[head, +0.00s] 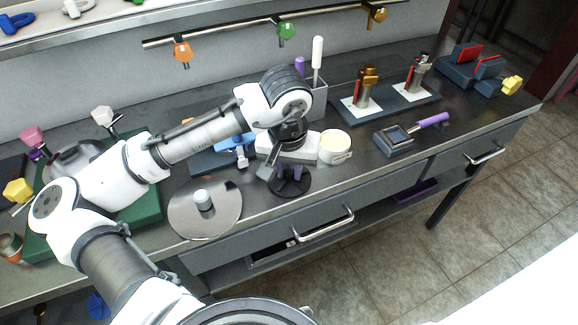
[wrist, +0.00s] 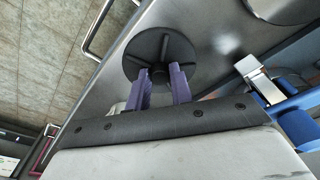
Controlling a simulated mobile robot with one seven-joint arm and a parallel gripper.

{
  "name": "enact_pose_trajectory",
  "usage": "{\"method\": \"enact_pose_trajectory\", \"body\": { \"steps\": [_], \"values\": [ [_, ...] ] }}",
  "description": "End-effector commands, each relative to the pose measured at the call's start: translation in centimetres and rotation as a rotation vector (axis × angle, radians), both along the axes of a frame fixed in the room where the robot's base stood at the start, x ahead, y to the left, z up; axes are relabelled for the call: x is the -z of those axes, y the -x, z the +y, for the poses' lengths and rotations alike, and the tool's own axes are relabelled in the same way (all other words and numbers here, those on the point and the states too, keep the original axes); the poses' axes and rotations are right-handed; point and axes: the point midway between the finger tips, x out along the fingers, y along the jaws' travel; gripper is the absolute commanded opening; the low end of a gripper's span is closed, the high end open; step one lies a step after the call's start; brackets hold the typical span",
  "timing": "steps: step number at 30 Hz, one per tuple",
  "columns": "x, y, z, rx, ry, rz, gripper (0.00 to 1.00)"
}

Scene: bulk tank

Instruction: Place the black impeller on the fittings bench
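The black impeller (head: 290,186), a dark disc with raised vanes, is at the front edge of the dark bench (head: 350,174). In the wrist view the impeller (wrist: 165,42) shows its vaned face and central hub just beyond my fingertips. My gripper (head: 290,171) points down over it. Its two purple fingers stand apart, and in the wrist view the gripper (wrist: 161,72) overlaps the disc's near part with a gap between the fingers. I see no finger closed on the hub. The contact between fingers and impeller is too small to tell. No label shows which bench this is.
Left of the impeller lies a round metal plate (head: 226,212) with a small cylinder (head: 203,199). A cream-topped round container (head: 335,146) is close on the right. A blue clamp-like part (head: 237,145) sits behind. Drawer handles (head: 325,226) stick out in front.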

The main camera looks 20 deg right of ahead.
Motion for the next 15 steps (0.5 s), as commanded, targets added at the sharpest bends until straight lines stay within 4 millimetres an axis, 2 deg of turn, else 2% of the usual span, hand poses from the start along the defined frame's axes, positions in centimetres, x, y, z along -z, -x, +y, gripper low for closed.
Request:
{"method": "enact_pose_trajectory", "body": {
  "steps": [1, 4, 15],
  "values": [
    [-0.05, 0.0, -0.01, 0.0, 0.0, 0.0, 0.29],
    [-0.05, 0.0, -0.01, 0.0, 0.0, 0.0, 0.42],
    [-0.7, -0.01, 0.01, 0.0, 0.0, -0.001, 0.42]
  ]
}}
